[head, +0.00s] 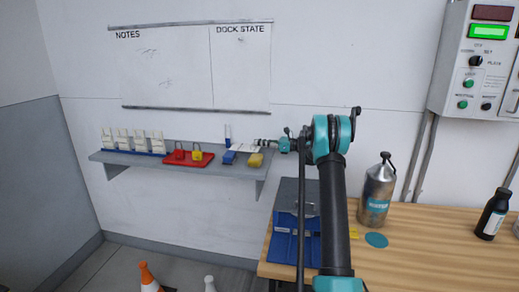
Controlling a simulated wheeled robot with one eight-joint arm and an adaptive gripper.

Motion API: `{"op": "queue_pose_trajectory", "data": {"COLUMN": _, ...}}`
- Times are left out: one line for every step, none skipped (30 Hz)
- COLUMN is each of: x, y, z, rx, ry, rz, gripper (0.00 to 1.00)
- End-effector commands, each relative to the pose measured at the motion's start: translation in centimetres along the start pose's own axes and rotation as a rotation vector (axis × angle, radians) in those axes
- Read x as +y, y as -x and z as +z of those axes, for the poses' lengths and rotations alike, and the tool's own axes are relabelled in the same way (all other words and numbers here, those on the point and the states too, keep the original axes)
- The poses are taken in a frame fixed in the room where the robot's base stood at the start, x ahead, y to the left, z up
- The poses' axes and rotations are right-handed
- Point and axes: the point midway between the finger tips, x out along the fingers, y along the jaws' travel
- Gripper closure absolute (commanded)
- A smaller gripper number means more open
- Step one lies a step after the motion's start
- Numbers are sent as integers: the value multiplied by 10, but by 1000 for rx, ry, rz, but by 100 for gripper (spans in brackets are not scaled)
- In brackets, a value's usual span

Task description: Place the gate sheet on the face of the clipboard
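My arm reaches left over the wooden table toward the wall shelf. My gripper (262,142) is small in the view, near the right end of the shelf. A thin white piece that looks like a sheet (243,148) shows at its tip, above a blue and a yellow item. I cannot tell whether the fingers are closed on it.
The grey shelf (125,160) bears white cards in a blue rack (133,143) and a red tray with padlocks (188,158). A steel bottle (377,190), a teal disc (376,240) and a dark bottle (492,214) are on the table (430,255).

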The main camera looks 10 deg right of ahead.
Motion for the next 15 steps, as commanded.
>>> {"op": "queue_pose_trajectory", "data": {"x": 0, "y": 0, "z": -9, "rx": 0, "ry": 0, "rz": 0, "gripper": 100}}
{"op": "queue_pose_trajectory", "data": {"x": 0, "y": 0, "z": -14, "rx": 0, "ry": 0, "rz": 0, "gripper": 100}}
{"op": "queue_pose_trajectory", "data": {"x": 0, "y": 0, "z": -20, "rx": 0, "ry": 0, "rz": 0, "gripper": 100}}
{"op": "queue_pose_trajectory", "data": {"x": 0, "y": 0, "z": -23, "rx": 0, "ry": 0, "rz": 0, "gripper": 100}}
{"op": "queue_pose_trajectory", "data": {"x": 0, "y": 0, "z": -25, "rx": 0, "ry": 0, "rz": 0, "gripper": 100}}
{"op": "queue_pose_trajectory", "data": {"x": 0, "y": 0, "z": -27, "rx": 0, "ry": 0, "rz": 0, "gripper": 100}}
{"op": "queue_pose_trajectory", "data": {"x": 0, "y": 0, "z": -28, "rx": 0, "ry": 0, "rz": 0, "gripper": 100}}
{"op": "queue_pose_trajectory", "data": {"x": 0, "y": 0, "z": -28, "rx": 0, "ry": 0, "rz": 0, "gripper": 100}}
{"op": "queue_pose_trajectory", "data": {"x": 0, "y": 0, "z": -27, "rx": 0, "ry": 0, "rz": 0, "gripper": 100}}
{"op": "queue_pose_trajectory", "data": {"x": 0, "y": 0, "z": -27, "rx": 0, "ry": 0, "rz": 0, "gripper": 100}}
{"op": "queue_pose_trajectory", "data": {"x": 0, "y": 0, "z": -27, "rx": 0, "ry": 0, "rz": 0, "gripper": 100}}
{"op": "queue_pose_trajectory", "data": {"x": 0, "y": 0, "z": -27, "rx": 0, "ry": 0, "rz": 0, "gripper": 100}}
{"op": "queue_pose_trajectory", "data": {"x": 0, "y": 0, "z": -27, "rx": 0, "ry": 0, "rz": 0, "gripper": 100}}
{"op": "queue_pose_trajectory", "data": {"x": 0, "y": 0, "z": -28, "rx": 0, "ry": 0, "rz": 0, "gripper": 100}}
{"op": "queue_pose_trajectory", "data": {"x": 0, "y": 0, "z": -29, "rx": 0, "ry": 0, "rz": 0, "gripper": 100}}
